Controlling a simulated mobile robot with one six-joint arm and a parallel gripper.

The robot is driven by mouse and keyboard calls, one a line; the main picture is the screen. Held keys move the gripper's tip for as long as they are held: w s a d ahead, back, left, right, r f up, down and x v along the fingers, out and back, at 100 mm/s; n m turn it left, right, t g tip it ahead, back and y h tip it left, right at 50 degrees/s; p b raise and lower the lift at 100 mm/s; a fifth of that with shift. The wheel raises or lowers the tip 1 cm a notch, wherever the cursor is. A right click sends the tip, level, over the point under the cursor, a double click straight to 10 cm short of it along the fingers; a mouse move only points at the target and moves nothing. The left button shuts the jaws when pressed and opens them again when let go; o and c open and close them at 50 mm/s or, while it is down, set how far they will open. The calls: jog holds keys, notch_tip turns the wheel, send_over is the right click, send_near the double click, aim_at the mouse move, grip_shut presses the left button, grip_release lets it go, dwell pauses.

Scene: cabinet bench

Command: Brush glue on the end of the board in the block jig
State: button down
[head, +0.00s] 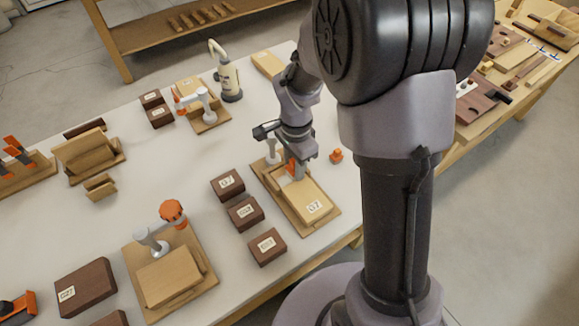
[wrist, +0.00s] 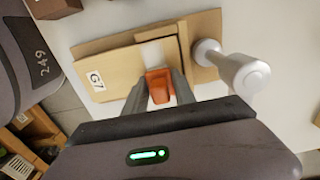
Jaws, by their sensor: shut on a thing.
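The board (head: 303,198), pale wood with a G7 label, lies flat in the block jig (head: 268,187), a light wooden base. The board also shows in the wrist view (wrist: 108,72), with a whitish band beside its end by the jig's block. My gripper (head: 292,173) is low over the far end of the board. In the wrist view my gripper (wrist: 158,92) is shut on an orange piece (wrist: 158,79). Its lower part is hidden, so I cannot tell whether it is the brush or touches the board. The jig's pale round-topped post (wrist: 235,66) stands beside the end.
Dark labelled blocks (head: 245,212) stand left of the jig. A small orange object (head: 336,156) lies to its right. A cream bottle (head: 229,80) stands farther back. Another jig with an orange-knobbed clamp (head: 172,211) is at the front left.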

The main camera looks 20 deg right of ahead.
jog(key=shift+d, duration=0.1)
notch_tip(320, 180, up, 6)
jog(key=p, duration=0.5)
jog(key=shift+r, duration=0.1)
dwell(0.5)
